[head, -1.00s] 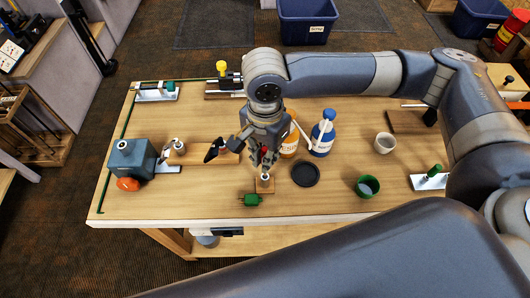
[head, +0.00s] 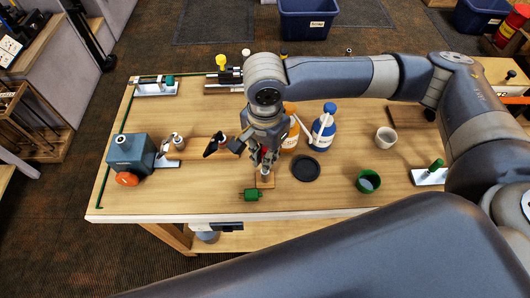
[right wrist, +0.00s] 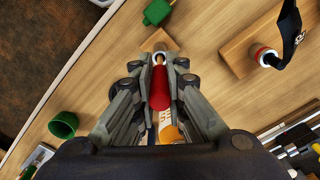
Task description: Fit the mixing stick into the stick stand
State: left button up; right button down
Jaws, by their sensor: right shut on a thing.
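The mixing stick, of which a red part (right wrist: 160,88) shows, is held between the fingers of my right gripper (head: 264,160). My right gripper also shows in the right wrist view (right wrist: 160,68), its fingers shut on the red part from both sides. The stick stand (head: 265,182), a small wooden block with a pale ring-like top, is directly under the gripper near the table's front. In the right wrist view the pale ring (right wrist: 158,58) lines up with the red part's far end. I cannot tell whether the stick has entered it. My left gripper is out of view.
A green piece (head: 251,194) lies just left of the stand. The front edge is near.

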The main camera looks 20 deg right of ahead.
jog(key=shift+f, duration=0.65)
jog(key=c, duration=1.6)
grip_release()
jog(key=shift+o, duration=0.2)
jog(key=shift+r, duration=0.2)
notch_tip(320, 180, up, 12)
jog(key=shift+f, duration=0.15)
